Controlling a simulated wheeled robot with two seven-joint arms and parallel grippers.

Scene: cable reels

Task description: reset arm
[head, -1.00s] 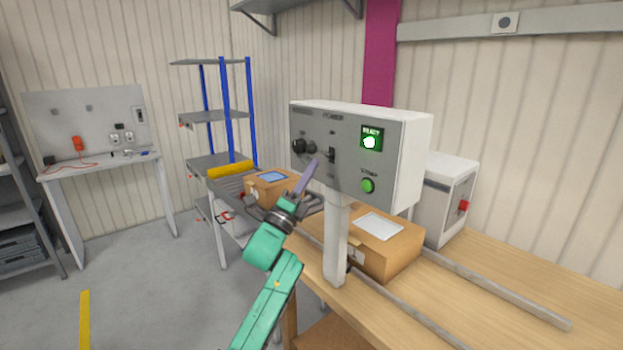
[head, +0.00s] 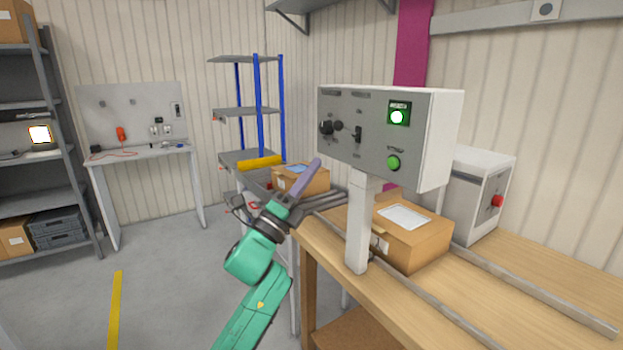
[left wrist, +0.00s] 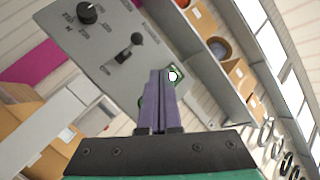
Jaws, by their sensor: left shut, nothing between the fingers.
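My left arm is green and comes in from the bottom of the head view. Its left gripper (head: 317,163) has purple fingers that are shut and empty, pointing up just in front of and below the left part of the control box (head: 372,163). The fingers also show shut in the left wrist view (left wrist: 160,74). The box is grey and white on a post, with a black knob, a lever switch (head: 357,134), a lit green display (head: 398,114) and a green button (head: 393,163). In the left wrist view the fingertips partly cover the panel near the lit display. My right gripper is out of view.
A wooden table (head: 480,297) with metal rails carries a cardboard box (head: 411,248) and a white unit with a red knob (head: 497,201). A blue-posted shelf (head: 258,105), a grey bench (head: 140,156) and a left rack stand behind. The floor at left is clear.

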